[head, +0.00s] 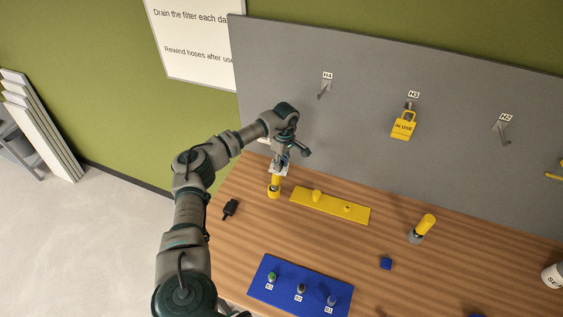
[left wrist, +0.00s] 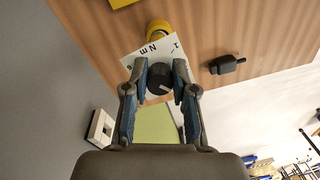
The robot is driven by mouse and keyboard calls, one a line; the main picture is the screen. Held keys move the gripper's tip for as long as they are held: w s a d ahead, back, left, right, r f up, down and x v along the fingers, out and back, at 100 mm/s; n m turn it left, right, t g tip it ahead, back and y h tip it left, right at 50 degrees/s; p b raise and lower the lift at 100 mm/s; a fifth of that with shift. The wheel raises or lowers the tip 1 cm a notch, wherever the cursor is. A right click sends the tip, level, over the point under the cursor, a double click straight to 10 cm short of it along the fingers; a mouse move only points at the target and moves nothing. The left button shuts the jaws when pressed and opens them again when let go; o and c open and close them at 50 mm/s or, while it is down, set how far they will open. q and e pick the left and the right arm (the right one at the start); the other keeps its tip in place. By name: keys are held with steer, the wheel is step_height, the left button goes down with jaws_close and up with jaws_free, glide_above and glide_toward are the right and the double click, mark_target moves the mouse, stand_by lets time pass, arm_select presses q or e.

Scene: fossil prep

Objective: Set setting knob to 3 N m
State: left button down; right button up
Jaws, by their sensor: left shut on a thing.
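The setting knob (left wrist: 158,77) is black and round with a short pale mark, in front of a white dial plate (left wrist: 160,50) lettered "N m". A few figures show at the plate's edges, and the rest of the scale is hidden by the knob and fingers. My left gripper (left wrist: 160,84) is shut on the knob, one finger on each side. In the head view, my left gripper (head: 284,157) is at the white plate (head: 278,170) above a yellow upright body (head: 274,188) on the bench. Which figure the mark points to cannot be read. My right gripper is out of view.
A yellow strip (head: 330,206) with two raised parts lies right of the yellow body. A black object (head: 230,208) lies to its left. A blue board (head: 265,290), a blue block (head: 386,263) and a yellow-topped cylinder (head: 424,227) are on the bench. A grey panel (head: 360,85) stands behind.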

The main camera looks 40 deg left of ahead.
arm_select(q)
steer(key=shift+f+m, duration=0.1)
steer(key=shift+m, duration=0.6)
steer(key=c, duration=0.9)
jaws_free()
steer(key=shift+w+a, duration=0.1)
steer(key=r, duration=0.4)
steer(key=w+r, duration=0.1)
steer(key=r, duration=0.6)
steer(key=shift+w+r, duration=0.15)
steer(key=shift+r, duration=0.25)
